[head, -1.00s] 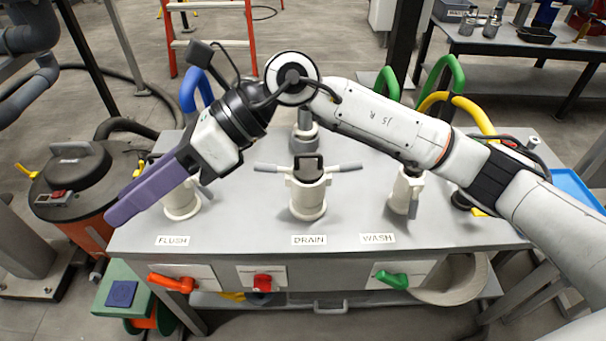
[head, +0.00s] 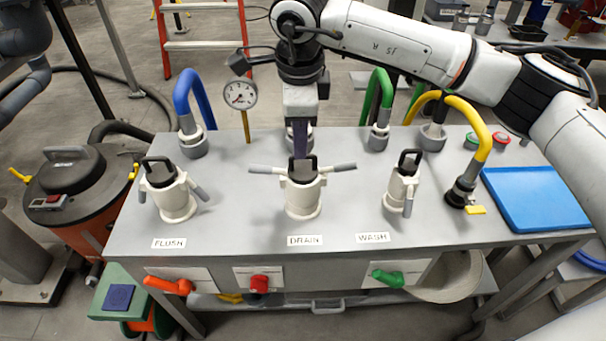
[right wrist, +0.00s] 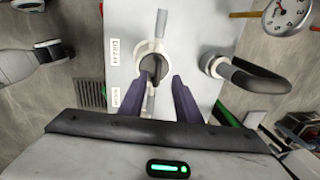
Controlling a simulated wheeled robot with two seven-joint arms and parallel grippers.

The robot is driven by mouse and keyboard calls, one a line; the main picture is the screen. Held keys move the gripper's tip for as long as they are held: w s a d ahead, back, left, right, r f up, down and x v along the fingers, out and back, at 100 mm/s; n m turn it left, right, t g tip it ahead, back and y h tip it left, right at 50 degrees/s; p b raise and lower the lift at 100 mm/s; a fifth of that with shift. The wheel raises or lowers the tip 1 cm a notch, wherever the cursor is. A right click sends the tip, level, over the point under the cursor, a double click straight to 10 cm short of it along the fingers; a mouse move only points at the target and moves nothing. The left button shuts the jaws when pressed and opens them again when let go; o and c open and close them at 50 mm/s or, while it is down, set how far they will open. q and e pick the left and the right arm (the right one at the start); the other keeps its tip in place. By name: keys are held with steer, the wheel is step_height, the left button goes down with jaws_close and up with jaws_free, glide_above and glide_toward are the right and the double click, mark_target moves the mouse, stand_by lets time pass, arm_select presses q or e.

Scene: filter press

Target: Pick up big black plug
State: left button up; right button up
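Three white couplings with black handled plugs stand on the grey bench. They are the FLUSH plug (head: 159,172), the DRAIN plug (head: 302,170) and the WASH plug (head: 409,163). The WASH one looks narrower than the others. My right gripper (head: 299,152) points down just above or behind the DRAIN plug, its purple fingers edge-on. In the right wrist view, the right gripper (right wrist: 159,80) has its fingers spread and nothing held between them. The DRAIN plug (right wrist: 153,67) lies ahead of the gap; contact cannot be told. My left gripper is out of view.
Blue (head: 191,92), green (head: 377,92) and yellow (head: 473,125) hoses rise behind and beside the couplings. A gauge (head: 240,94) stands at the back. A blue tray (head: 536,198) lies on the right. Red, orange and green valve handles line the front. The bench front between couplings is clear.

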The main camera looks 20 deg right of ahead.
glide_above(303, 172)
steer(key=f, duration=0.4)
steer(key=shift+w+a+f, duration=0.1)
steer(key=shift+w+f, duration=0.05)
steer(key=shift+w, duration=0.1)
jaws_close()
